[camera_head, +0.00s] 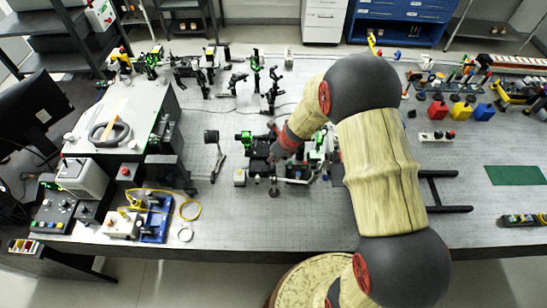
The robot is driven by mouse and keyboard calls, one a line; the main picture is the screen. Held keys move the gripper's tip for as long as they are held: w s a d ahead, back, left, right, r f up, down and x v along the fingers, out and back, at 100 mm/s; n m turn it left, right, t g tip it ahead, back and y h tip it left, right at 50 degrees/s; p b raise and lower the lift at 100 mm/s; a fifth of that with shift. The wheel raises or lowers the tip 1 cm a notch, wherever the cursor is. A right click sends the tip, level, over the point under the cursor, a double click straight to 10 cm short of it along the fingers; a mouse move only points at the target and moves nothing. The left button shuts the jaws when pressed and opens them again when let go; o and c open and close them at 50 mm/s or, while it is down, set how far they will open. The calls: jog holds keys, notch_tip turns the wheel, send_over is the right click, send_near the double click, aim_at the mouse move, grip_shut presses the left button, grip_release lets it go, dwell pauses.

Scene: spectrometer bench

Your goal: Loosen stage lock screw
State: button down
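The dark stage assembly (257,145) sits mid-table, with black blocks, small green parts and posts around it. My gripper (274,160) reaches down over this assembly from the upper right, at the end of my arm. Its fingers are too small and dark against the black parts to tell whether they are open or shut, or whether they touch anything. A slim post with a round dark foot (274,191) stands just in front of the assembly. I cannot make out the lock screw itself; it is too small or hidden by my wrist.
A dark round optic on a stand (212,137) is left of the stage. A grey box with a cable coil (150,115) fills the table's left. Red, yellow and blue blocks (462,111) stand right. A green mat (516,175) lies far right. Bare perforated tabletop (310,225) shows in front.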

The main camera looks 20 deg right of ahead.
jog(key=n+y+b, duration=0.1)
jog(key=n, duration=0.2)
jog(key=shift+w+d+g, duration=0.15)
jog(key=shift+g, duration=0.15)
jog(key=n+g, duration=0.1)
jog(key=n, duration=0.3)
jog(key=shift+y, duration=0.4)
jog(key=n+g, duration=0.1)
jog(key=n, duration=0.3)
jog(key=n+g, duration=0.1)
jog(key=n, duration=0.1)
jog(key=shift+w+g, duration=0.25)
jog(key=shift+g, duration=0.05)
jog(key=n+g, duration=0.1)
jog(key=n, duration=0.2)
jog(key=n+g+b, duration=0.1)
jog(key=n, duration=0.2)
jog(key=shift+w+n+h, duration=0.15)
jog(key=shift+n+h, duration=0.15)
jog(key=shift+n, duration=0.1)
jog(key=n, duration=0.2)
jog(key=n+g+h, duration=0.1)
jog(key=n, duration=0.2)
jog(key=shift+g+h, duration=0.3)
jog(key=shift+n, duration=0.4)
jog(key=c, duration=1.8)
grip_release()
